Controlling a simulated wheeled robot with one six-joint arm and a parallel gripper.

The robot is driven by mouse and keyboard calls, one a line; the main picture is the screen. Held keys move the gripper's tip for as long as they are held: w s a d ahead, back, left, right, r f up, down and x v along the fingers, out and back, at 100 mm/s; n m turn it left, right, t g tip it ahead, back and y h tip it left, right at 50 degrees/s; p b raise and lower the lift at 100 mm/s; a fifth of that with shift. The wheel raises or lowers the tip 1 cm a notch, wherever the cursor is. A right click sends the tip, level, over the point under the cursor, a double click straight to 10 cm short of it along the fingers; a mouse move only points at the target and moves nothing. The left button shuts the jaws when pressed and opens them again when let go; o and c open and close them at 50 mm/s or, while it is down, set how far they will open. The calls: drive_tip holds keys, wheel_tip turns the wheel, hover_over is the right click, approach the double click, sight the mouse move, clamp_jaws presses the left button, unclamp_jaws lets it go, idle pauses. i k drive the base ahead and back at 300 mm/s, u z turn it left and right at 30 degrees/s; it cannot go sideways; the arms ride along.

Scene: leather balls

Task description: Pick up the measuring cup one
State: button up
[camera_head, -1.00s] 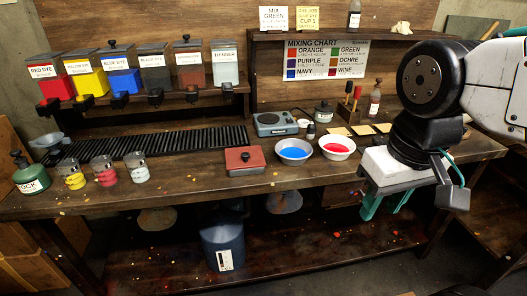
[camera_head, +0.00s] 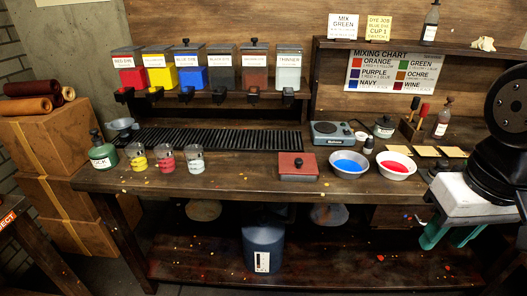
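Three small clear measuring cups stand in a row on the left of the workbench: one with yellow bands (camera_head: 138,158), one with red bands (camera_head: 166,159) and one with white bands (camera_head: 195,160). I cannot read which is cup one. My gripper (camera_head: 449,236) is at the lower right, with its teal fingers pointing down and apart, and nothing visible between them. It is in front of the bench's right part, far to the right of the cups. My arm hides part of the bench's right end.
A green bottle (camera_head: 102,151) stands left of the cups and a metal scoop (camera_head: 121,125) behind them. The black grate (camera_head: 220,139) and dye dispensers (camera_head: 207,68) are behind.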

sight(136, 154)
drive_tip(key=z, duration=2.9)
drive_tip(key=k, duration=1.7)
drive_tip(key=u, duration=2.35)
drive_tip(key=i, duration=0.5)
